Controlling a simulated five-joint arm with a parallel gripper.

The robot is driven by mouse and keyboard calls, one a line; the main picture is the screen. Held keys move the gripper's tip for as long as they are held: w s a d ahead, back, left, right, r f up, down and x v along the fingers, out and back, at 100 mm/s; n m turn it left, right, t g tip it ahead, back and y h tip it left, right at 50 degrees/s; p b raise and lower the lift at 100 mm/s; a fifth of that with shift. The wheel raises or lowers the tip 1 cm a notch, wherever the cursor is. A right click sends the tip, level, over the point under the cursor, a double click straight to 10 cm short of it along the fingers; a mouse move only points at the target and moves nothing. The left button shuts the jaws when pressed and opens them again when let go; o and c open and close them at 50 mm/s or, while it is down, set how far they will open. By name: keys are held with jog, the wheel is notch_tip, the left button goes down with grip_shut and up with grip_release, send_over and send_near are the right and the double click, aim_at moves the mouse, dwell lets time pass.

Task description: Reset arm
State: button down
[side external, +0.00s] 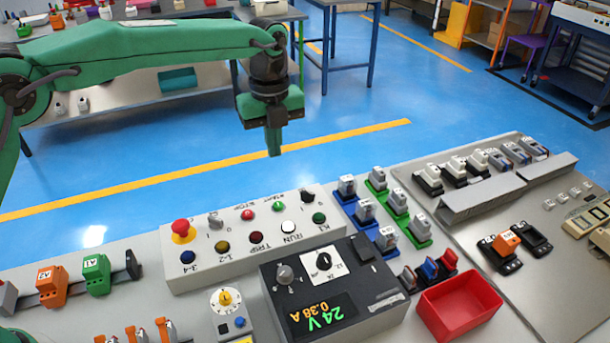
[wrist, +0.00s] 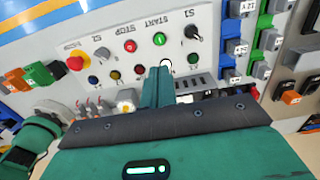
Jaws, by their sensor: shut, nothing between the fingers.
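My green gripper (side external: 273,140) points down in the side view. It hangs in the air above and behind the white control panel (side external: 180,268), touching nothing. Its fingers are shut together and empty. In the wrist view my gripper (wrist: 159,72) shows as two closed green fingers, seen in front of the control panel (wrist: 110,40), with the white button (wrist: 166,64) just beyond the tips. My arm stretches from the left edge of the side view at height, bent down at the wrist.
A red emergency button (side external: 182,228) stands on the panel. A dark power supply (side external: 330,305) with a lit display sits in front. A red bin (side external: 458,305) is at right, near blue and green rails with grey modules. Orange (side external: 50,283) and green (side external: 96,272) blocks are left. Air around the gripper is clear.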

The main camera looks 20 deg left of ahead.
dwell(0.5)
jog(key=s+a+r+n+t, duration=0.3)
jog(key=s+a+r+n, duration=0.7)
jog(key=s+a+n, duration=0.3)
jog(key=s+a+f+n+t, duration=0.1)
jog(key=s+a+f+n, duration=0.1)
jog(key=s+a+n, duration=0.3)
jog(key=s+a+f+n+t, duration=0.1)
jog(key=s+a+f+n, duration=0.2)
jog(key=s+n, duration=0.6)
jog(key=s+a, duration=0.1)
jog(key=s, duration=0.1)
jog(key=shift+s+a+f+t, duration=0.2)
jog(key=shift+s+a+t, duration=0.1)
jog(key=shift+s+a, duration=0.1)
